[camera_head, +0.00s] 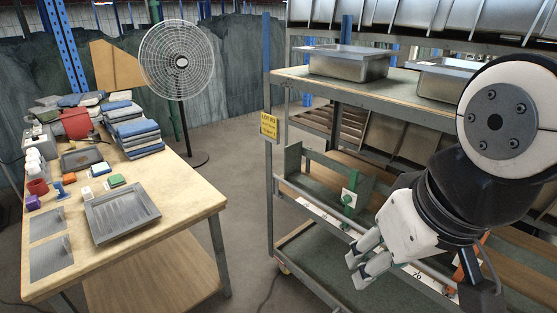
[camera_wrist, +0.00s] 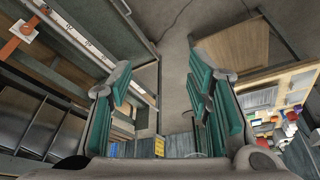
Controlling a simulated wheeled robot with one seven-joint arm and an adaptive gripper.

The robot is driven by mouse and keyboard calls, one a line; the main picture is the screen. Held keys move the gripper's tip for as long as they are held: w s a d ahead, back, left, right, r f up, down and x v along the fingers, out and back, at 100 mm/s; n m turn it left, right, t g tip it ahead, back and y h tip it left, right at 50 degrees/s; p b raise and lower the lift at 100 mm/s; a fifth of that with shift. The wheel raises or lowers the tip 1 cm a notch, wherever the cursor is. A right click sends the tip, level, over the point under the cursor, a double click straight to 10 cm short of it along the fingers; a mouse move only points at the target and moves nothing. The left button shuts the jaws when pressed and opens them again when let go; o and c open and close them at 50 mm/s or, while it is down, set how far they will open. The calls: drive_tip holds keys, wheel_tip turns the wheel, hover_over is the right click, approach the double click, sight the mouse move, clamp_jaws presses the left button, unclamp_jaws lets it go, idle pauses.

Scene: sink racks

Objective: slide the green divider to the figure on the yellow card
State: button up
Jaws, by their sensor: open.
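The green divider (camera_head: 355,182) stands upright in the cart's middle level. Its green round knob (camera_head: 348,199) on a white plate faces the front rail. The rail (camera_head: 320,215) carries a white strip with printed figures; it also shows in the wrist view (camera_wrist: 88,45). The yellow card (camera_head: 269,127) hangs on the cart's left post; its writing is too small to read. It shows small in the wrist view (camera_wrist: 159,147). My gripper (camera_head: 354,271) is open and empty, in front of and below the rail, apart from the knob. Its teal-padded fingers (camera_wrist: 160,80) are spread. I cannot make out the green divider in the wrist view.
An orange divider handle (camera_head: 468,260) is at the rail's right; it shows in the wrist view (camera_wrist: 22,32). Metal pans (camera_head: 345,65) stand on the cart top. A cluttered workbench (camera_head: 185,205) and a fan (camera_head: 178,60) are left. The floor between bench and cart is mostly clear.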

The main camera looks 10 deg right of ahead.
drive_tip(key=w+a+f+m+t+y+b, duration=0.1)
drive_tip(key=w+a+f+y+b, duration=0.1)
drive_tip(key=w, duration=0.6)
drive_tip(key=w+a+f+m+y+b, duration=0.1)
drive_tip(key=w+a+f, duration=0.1)
drive_tip(key=w, duration=0.6)
drive_tip(key=m+t+h+b, duration=0.4)
drive_tip(key=m+h+b, duration=0.55)
drive_tip(key=h, duration=0.95)
approach(353, 174)
drive_tip(key=shift+m, duration=0.25)
drive_tip(key=x, duration=1.1)
drive_tip(key=shift+c, duration=0.6)
clamp_jaws()
